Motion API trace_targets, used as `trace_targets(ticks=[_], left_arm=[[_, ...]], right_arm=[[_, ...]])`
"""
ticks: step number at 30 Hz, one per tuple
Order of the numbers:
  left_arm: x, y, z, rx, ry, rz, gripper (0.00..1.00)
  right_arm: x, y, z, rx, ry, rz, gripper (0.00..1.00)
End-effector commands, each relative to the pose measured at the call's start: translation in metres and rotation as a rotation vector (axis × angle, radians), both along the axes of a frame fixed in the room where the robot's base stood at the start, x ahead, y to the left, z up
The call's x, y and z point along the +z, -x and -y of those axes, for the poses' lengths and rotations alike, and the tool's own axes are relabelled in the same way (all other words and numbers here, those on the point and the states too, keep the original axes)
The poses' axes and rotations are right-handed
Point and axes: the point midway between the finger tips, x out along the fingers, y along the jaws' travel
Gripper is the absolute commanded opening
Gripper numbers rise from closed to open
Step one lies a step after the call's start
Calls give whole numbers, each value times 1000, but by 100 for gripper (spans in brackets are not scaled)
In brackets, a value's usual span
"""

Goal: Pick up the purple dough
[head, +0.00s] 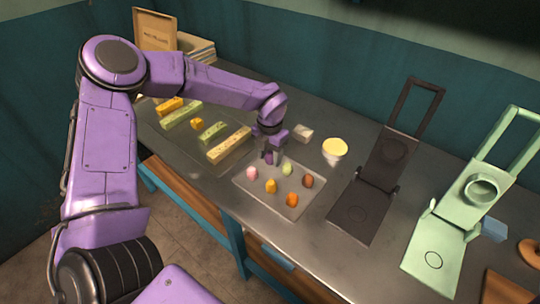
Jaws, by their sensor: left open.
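The purple dough (267,158) sits at the back left part of a grey tray (262,201) in the head view. It shows only in part, behind and between the fingers of my left gripper (271,156). My left gripper points down over it and is open, with its fingertips around or right beside the dough; I cannot tell whether they touch it. Pink (251,173), green (287,169), brown (307,181), yellow (271,186) and orange (292,199) dough pieces lie on the same tray. My right gripper is not in view.
A dark press (362,206) and a light green press (439,250) stand open at the right. A cup with yellow content (335,147) and a pale block (303,133) stand behind the tray. Several dough bars, including a green one (182,116), lie at the left.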

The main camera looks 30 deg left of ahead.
Motion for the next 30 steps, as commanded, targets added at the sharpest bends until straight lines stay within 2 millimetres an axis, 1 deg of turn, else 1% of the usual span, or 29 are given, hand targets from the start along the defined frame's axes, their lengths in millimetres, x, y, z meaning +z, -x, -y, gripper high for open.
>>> trace_targets(ticks=[4, 5, 6, 7, 8, 9, 18, 22, 26, 29, 30], left_arm=[[0, 0, 0, 0, 0, 0, 48], [0, 0, 0, 0, 0, 0, 45], [0, 0, 0, 0, 0, 0, 32], [0, 0, 0, 0, 0, 0, 22], [0, 0, 0, 0, 0, 0, 13], [0, 0, 0, 0, 0, 0, 6], [1, 0, 0, 0, 0, 1, 6], [9, -1, 0, 1, 0, 2, 6], [30, -1, 0, 0, 0, 5, 6], [52, 17, 8, -3, 3, 7, 6], [64, 26, 11, -2, 3, 9, 6]], right_arm=[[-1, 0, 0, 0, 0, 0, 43], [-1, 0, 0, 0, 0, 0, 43], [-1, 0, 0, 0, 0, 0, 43], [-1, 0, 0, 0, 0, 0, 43], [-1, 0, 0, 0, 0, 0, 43], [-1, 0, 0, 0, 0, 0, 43], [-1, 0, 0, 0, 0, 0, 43], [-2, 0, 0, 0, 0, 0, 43], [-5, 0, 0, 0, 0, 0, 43], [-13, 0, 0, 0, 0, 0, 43], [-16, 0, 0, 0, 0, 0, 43]])
